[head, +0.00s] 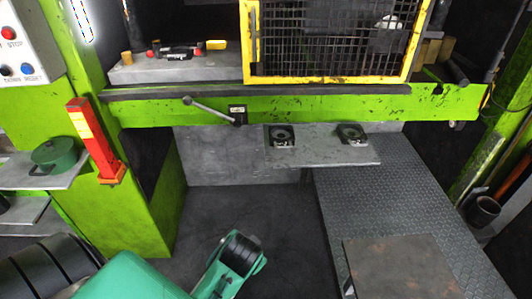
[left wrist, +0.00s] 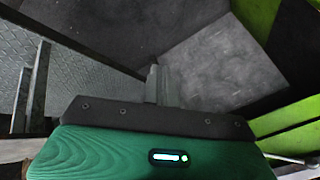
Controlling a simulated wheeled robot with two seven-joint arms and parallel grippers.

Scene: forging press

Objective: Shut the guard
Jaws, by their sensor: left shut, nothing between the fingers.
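The guard (head: 332,79) is a black mesh panel in a yellow frame on the front of the green press, at the top of the head view. It covers the middle and right of the press opening; the left part of the opening is uncovered. A yellow upright bar, perhaps a handle (head: 254,38), is at its left edge. The guard's top is cut off by the picture. My left gripper (left wrist: 157,85) is shut and empty in the left wrist view, away from the guard. My right gripper is not in view.
A grey lever (head: 210,110) sticks out below the press bed. A grey shelf (head: 325,150) projects beneath it. A red and orange post (head: 92,140) and a green pot (head: 55,157) stand at the left. A brown-topped block (head: 400,268) is at lower right. Dark floor is clear in between.

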